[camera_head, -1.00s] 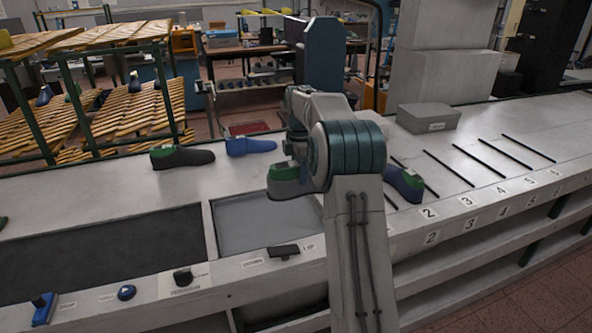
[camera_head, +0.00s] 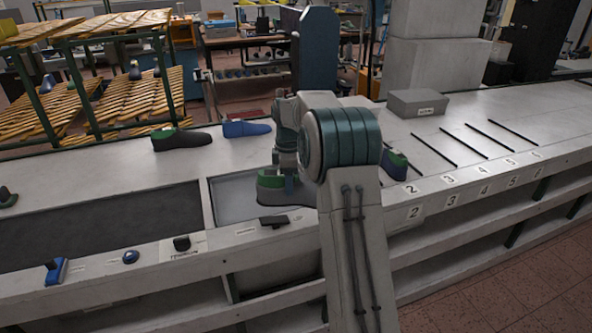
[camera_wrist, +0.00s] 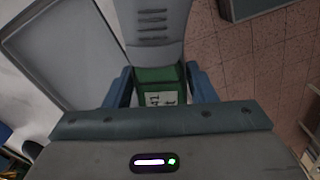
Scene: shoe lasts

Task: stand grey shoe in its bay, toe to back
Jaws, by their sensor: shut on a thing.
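The grey shoe (camera_head: 299,192) with a green top is held by my gripper (camera_head: 287,180) above the right part of the light grey recess in the bench. In the wrist view, the shoe's grey part (camera_wrist: 151,22) points to the top edge, and its green end with a white label sits between the two blue fingers of my gripper (camera_wrist: 161,88). The numbered bays (camera_head: 437,149), split by black bars, lie to the right. A blue shoe (camera_head: 396,164) with some green lies near number 2. My arm partly hides it and the bays' left end.
A dark grey shoe (camera_head: 181,139) with a green top and a blue shoe (camera_head: 246,128) lie at the bench's back. A grey box (camera_head: 417,103) stands behind the bays. A black handle (camera_head: 273,221) and knobs line the front edge. Most bays look empty.

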